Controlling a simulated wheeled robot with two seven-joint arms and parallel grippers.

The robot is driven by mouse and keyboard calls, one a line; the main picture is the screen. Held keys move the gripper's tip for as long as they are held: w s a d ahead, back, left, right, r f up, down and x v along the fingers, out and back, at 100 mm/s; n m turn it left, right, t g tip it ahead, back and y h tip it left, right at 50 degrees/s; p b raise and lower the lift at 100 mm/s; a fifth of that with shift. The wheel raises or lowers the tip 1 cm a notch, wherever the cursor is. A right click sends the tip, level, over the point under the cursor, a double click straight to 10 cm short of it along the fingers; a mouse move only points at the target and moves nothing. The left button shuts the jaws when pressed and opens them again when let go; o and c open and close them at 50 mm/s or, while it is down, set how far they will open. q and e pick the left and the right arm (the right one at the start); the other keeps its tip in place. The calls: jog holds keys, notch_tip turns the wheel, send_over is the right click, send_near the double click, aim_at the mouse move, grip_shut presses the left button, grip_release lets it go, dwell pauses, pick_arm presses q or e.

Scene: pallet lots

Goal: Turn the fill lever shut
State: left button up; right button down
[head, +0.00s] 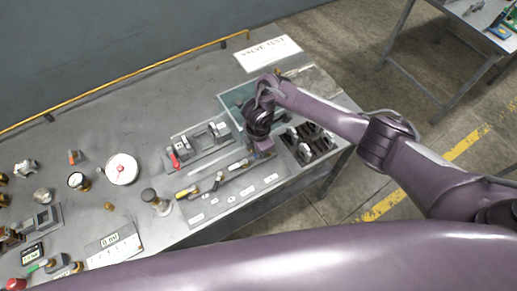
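A valve row (235,187) on the grey bench carries a lever with a yellow handle (187,192) at its left end, with further grey levers to its right. Small white label plates lie in front of it, too small to read, so I cannot tell which lever is the fill lever. Behind it is a fixture (198,147) with a red handle (173,160). My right gripper (262,150) points down at the right end of the valve row, beside the levers. Its fingers are mostly hidden by the wrist, and I cannot tell whether it touches anything. My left gripper is out of view.
A teal-lined tray (228,101) lies behind my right wrist, and a dark bin of parts (312,147) to its right. A white sign (268,53) lies at the back. The back-middle bench is clear.

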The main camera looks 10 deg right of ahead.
jog(key=shift+w, duration=0.1)
jog(key=c, duration=1.5)
grip_release()
jog(key=shift+o, duration=0.2)
